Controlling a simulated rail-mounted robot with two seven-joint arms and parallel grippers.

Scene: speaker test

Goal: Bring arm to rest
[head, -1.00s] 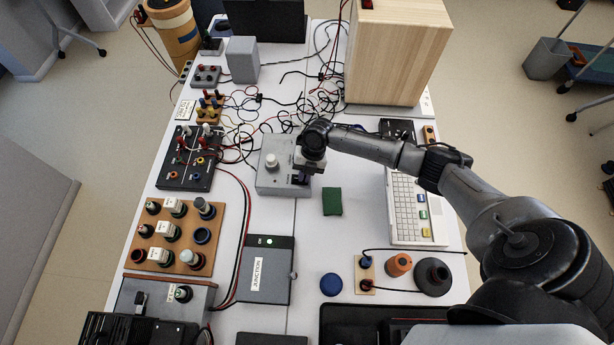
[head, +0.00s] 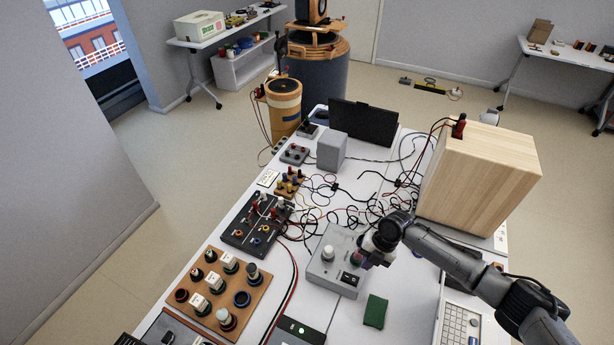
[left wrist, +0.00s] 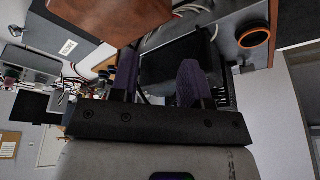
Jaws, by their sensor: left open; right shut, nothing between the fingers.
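My right arm comes in from the right in the head view. Its gripper (head: 364,259) is over the right side of the grey box with a white knob and black switch (head: 335,262). It is shut with nothing in it; whether it touches the box I cannot tell. My left gripper is outside the head view. In the left wrist view my left gripper (left wrist: 158,80) shows its two purple-padded fingers apart, with no object held between them.
A wooden speaker cabinet (head: 482,172) stands right of the right gripper. A green block (head: 375,311) and a laptop (head: 459,326) lie near it. Cables (head: 340,210) cross the table behind the box. A black terminal panel (head: 257,224) and a wooden knob board (head: 222,290) are on the left.

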